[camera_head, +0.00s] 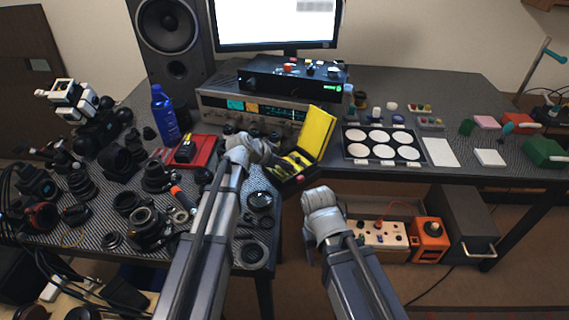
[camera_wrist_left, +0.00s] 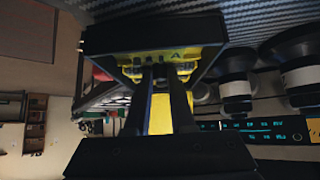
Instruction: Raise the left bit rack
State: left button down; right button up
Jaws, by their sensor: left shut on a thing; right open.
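The open bit case has a black tray (camera_head: 296,178) and a raised yellow lid (camera_head: 316,130). It stands near the table's front edge in the head view. My left gripper (camera_head: 268,158) reaches its left side, and its fingertips are hard to see there. In the left wrist view the fingers of my left gripper (camera_wrist_left: 163,78) are shut on the yellow left bit rack (camera_wrist_left: 133,69), inside the black case (camera_wrist_left: 150,37). Small bits show along the rack. I cannot tell whether the rack is clear of the case floor. My right gripper (camera_head: 319,196) is open and empty, lower, in front of the table edge.
Lens parts crowd the table left of my left arm, with a blue bottle (camera_head: 164,115) and red box (camera_head: 190,152) behind. A palette of white discs (camera_head: 382,145) lies to the right. Electronics (camera_head: 255,108) stand behind the case. An orange box (camera_head: 430,240) sits below the table.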

pick_arm(q)
jog(key=shift+w+d+r+p, duration=0.1)
jog(key=shift+r+p, duration=0.2)
jog(key=shift+p, duration=0.35)
jog(key=g+y+p, duration=0.1)
jog(key=p, duration=0.1)
jog(key=w+r+g+y+p, duration=0.1)
jog(key=p, duration=0.1)
jog(key=shift+d, duration=0.35)
jog(key=shift+w+d+r+g+y+p, duration=0.1)
jog(key=shift+d+g+y+p, duration=0.05)
jog(key=shift+g+y+p, duration=0.3)
jog(key=shift+w+d+g+y+p, duration=0.1)
jog(key=shift+g+y+p, duration=0.35)
jog(key=shift+w+d+g+y+p, duration=0.2)
jog(key=shift+d+g+y+p, duration=0.1)
jog(key=shift+g+y+p, duration=0.3)
jog(key=shift+g+y, duration=0.3)
jog(key=c, duration=0.8)
grip_release()
jog(key=shift+o, duration=0.2)
jog(key=shift+r, duration=0.15)
